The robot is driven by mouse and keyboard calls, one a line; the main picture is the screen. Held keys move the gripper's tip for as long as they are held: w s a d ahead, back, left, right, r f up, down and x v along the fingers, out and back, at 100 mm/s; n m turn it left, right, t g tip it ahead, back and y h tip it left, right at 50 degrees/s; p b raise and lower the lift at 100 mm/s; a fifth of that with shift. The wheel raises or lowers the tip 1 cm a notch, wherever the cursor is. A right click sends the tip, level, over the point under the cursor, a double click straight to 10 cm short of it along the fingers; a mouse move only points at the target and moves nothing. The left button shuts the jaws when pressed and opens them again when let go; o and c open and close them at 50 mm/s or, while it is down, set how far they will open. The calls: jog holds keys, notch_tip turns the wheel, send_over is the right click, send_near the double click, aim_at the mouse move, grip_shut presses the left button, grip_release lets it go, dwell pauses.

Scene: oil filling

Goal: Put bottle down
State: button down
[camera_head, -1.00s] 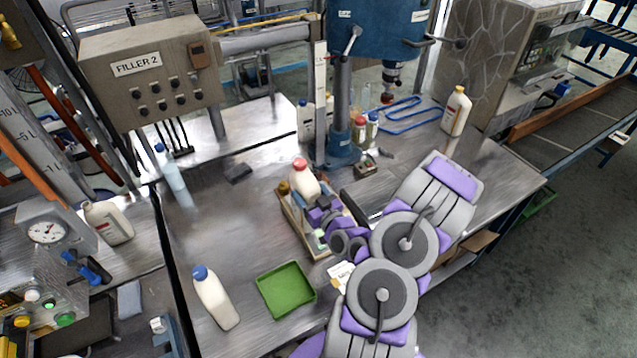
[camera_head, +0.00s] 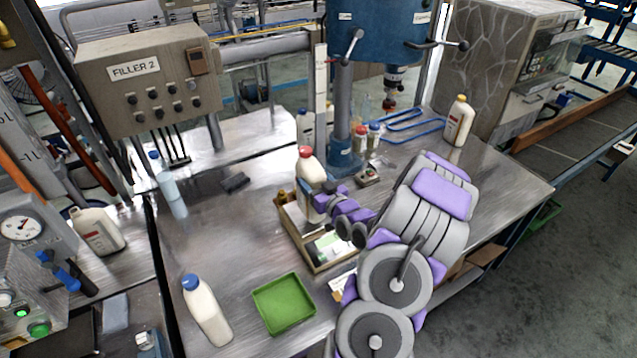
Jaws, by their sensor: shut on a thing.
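A white bottle with a red cap (camera_head: 309,172) stands about upright at the wooden tray (camera_head: 318,263), by its far end. My gripper (camera_head: 322,197) is shut on this bottle from the right side. Its fingers hide part of the bottle's body. The bottle's lower end is close to the tray, but I cannot tell whether it rests on the tray floor.
A green tray (camera_head: 284,303) and a blue-capped white bottle (camera_head: 206,310) are at the table's front. A blue drill-like machine (camera_head: 380,32) stands behind, with small red-capped bottles (camera_head: 360,140) beside it. A white bottle (camera_head: 458,121) stands back right.

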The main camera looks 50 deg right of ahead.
jog(key=shift+w+d, duration=0.95)
jog(key=shift+d, duration=0.05)
jog(key=f, duration=0.1)
jog(key=d+f+b, duration=0.1)
jog(key=f, duration=0.1)
jog(key=shift+w+f, duration=0.1)
jog(key=shift+f, duration=0.2)
jog(key=shift+c, duration=2.2)
grip_release()
jog(key=shift+a, duration=0.1)
jog(key=o, duration=0.3)
jog(key=shift+o, duration=0.2)
jog(key=shift+d, duration=0.2)
jog(key=shift+f, duration=0.1)
